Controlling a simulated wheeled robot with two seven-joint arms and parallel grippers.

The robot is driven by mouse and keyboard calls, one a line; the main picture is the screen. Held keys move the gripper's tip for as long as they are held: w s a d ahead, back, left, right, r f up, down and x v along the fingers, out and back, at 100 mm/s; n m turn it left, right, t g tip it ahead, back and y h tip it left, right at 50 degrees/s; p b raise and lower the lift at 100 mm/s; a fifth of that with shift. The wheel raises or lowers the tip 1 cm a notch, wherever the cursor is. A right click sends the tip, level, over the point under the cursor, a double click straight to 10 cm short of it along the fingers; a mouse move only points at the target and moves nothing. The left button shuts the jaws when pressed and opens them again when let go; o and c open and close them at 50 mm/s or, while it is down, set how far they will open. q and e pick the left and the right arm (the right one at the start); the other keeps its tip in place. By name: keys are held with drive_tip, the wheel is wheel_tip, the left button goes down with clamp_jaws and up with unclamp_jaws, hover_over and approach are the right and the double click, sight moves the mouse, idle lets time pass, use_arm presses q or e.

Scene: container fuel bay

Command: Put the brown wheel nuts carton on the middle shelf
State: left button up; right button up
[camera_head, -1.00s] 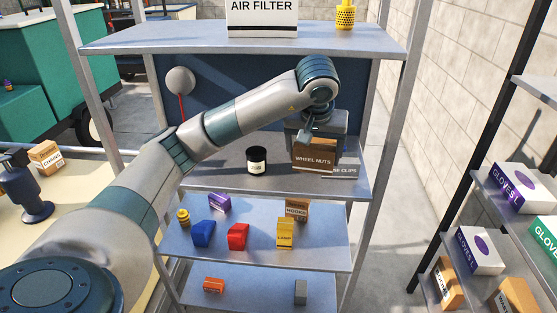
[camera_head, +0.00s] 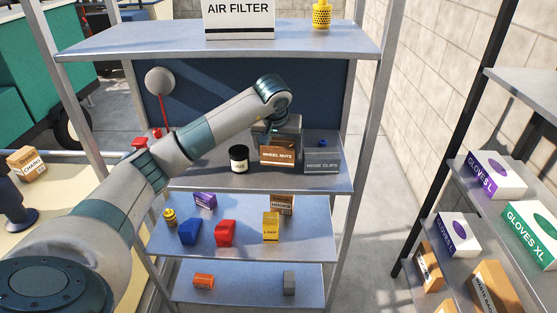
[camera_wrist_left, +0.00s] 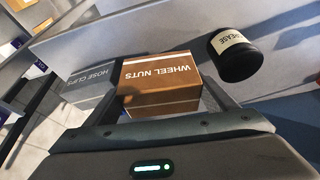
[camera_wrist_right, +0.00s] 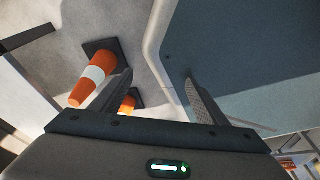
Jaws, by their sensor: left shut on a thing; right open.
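The brown wheel nuts carton (camera_head: 277,153) is upright at the shelf (camera_head: 205,181) that carries the dark grease jar (camera_head: 239,159), one level below the top board. My left gripper (camera_head: 279,137) is shut on it, reaching in from above and behind the label side. The left wrist view shows the carton (camera_wrist_left: 160,85) between the two fingers. I cannot tell whether its base touches the shelf. The grey hose clips box (camera_head: 322,160) stands close on its right. My right gripper (camera_wrist_right: 160,90) is open and empty, away from the shelves, beside a blue-grey surface.
The top board (camera_head: 150,45) holds an air filter box (camera_head: 239,20). A rack with glove boxes (camera_head: 497,176) stands right. Traffic cones (camera_wrist_right: 88,87) are on the floor near my right gripper.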

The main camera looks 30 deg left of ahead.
sight(279, 160)
use_arm(q)
drive_tip(key=shift+f, duration=0.25)
drive_tip(key=shift+f+p, duration=0.3)
drive_tip(key=shift+p, duration=0.05)
wheel_tip(279, 160, down, 3)
drive_tip(key=shift+r+p, duration=0.2)
drive_tip(key=shift+p, duration=0.3)
drive_tip(key=shift+f, duration=0.2)
drive_tip(key=o, duration=1.2)
drive_tip(key=shift+c, duration=0.2)
use_arm(e)
drive_tip(key=shift+g, duration=0.8)
drive_tip(key=s, duration=0.1)
drive_tip(key=s+d, duration=0.1)
drive_tip(key=s, duration=0.1)
drive_tip(key=s+d, duration=0.1)
drive_tip(key=s, duration=0.1)
drive_tip(key=shift+s, duration=0.1)
drive_tip(key=shift+s+r, duration=0.1)
drive_tip(key=shift+s, duration=0.05)
